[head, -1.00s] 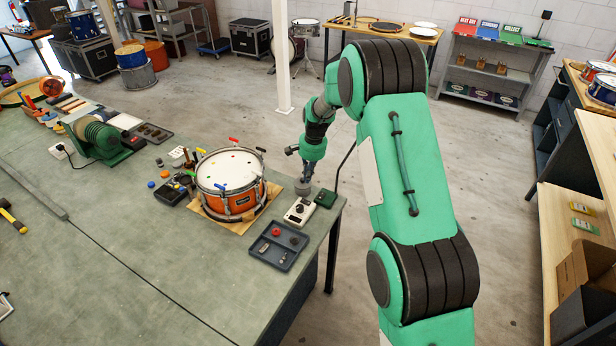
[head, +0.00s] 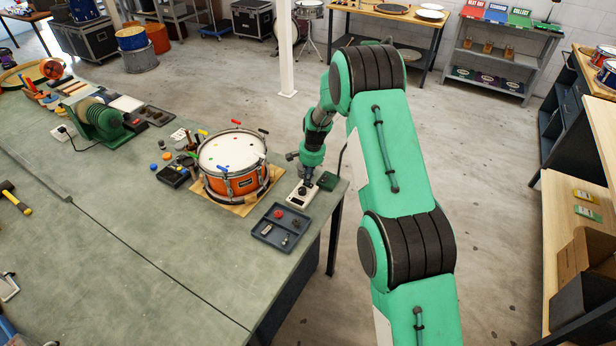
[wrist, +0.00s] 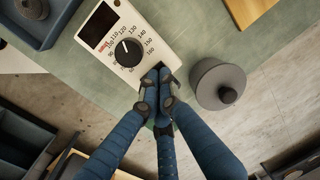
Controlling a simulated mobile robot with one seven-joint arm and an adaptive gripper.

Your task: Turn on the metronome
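The metronome (head: 297,199) is a white box near the bench's right edge, beside the orange drum. In the wrist view the metronome (wrist: 118,15) shows a dark, blank display, a black dial and a ring of numbers. My gripper (head: 304,188) points down over its far end in the head view. In the wrist view the fingertips of my gripper (wrist: 157,76) are together, with nothing seen between them. They are at the metronome's lower right corner and hide that part of its face. I cannot tell whether they touch it.
A dark tray (head: 262,232) with small parts lies nearer on the bench. The orange drum (head: 231,183) stands left of the metronome. A grey round lidded object (wrist: 205,92) stands close right of my fingers.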

